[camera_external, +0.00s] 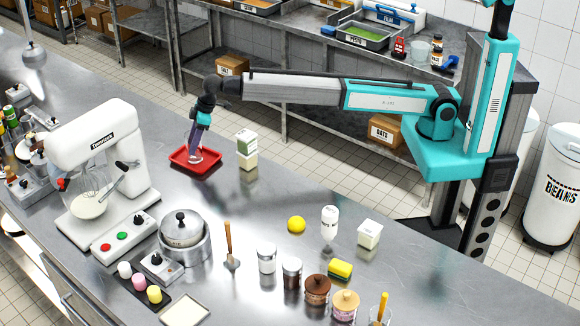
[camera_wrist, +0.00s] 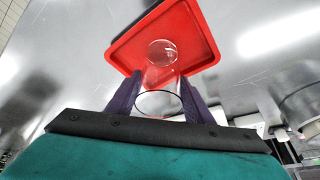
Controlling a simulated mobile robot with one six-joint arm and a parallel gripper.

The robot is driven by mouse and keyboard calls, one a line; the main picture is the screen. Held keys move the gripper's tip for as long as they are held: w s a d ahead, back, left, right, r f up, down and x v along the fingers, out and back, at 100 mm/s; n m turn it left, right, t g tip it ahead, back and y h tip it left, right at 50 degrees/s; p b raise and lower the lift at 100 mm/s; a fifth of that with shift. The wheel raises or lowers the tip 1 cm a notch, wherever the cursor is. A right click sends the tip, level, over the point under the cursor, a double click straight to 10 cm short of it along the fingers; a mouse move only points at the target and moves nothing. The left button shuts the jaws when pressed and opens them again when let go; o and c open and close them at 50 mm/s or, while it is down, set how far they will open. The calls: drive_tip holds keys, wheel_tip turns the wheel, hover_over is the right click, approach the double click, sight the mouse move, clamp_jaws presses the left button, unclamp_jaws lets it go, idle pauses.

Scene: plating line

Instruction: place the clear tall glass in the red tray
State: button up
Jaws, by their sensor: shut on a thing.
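The red tray (camera_external: 183,160) lies on the steel counter, right of the white mixer, in the external view. The clear tall glass (camera_external: 194,153) is in my gripper (camera_external: 200,128), with its lower end over the tray. In the wrist view the glass (camera_wrist: 161,76) sits between the two purple fingers of my gripper (camera_wrist: 160,98), which are shut on it. The red tray (camera_wrist: 203,25) shows beyond the glass's far end. I cannot tell whether the glass's base touches the tray floor.
A white and green carton (camera_external: 247,150) stands just right of the tray. The white stand mixer (camera_external: 100,160) is to the left. A pot (camera_external: 184,240), a yellow lemon (camera_external: 296,224) and several jars stand nearer the front. The counter between the carton and lemon is clear.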

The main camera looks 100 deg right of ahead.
drive_tip(key=shift+f, duration=0.1)
drive_tip(key=o, duration=1.2)
drive_tip(key=b+v, duration=0.2)
drive_tip(key=v, duration=1)
drive_tip(key=shift+b, duration=0.3)
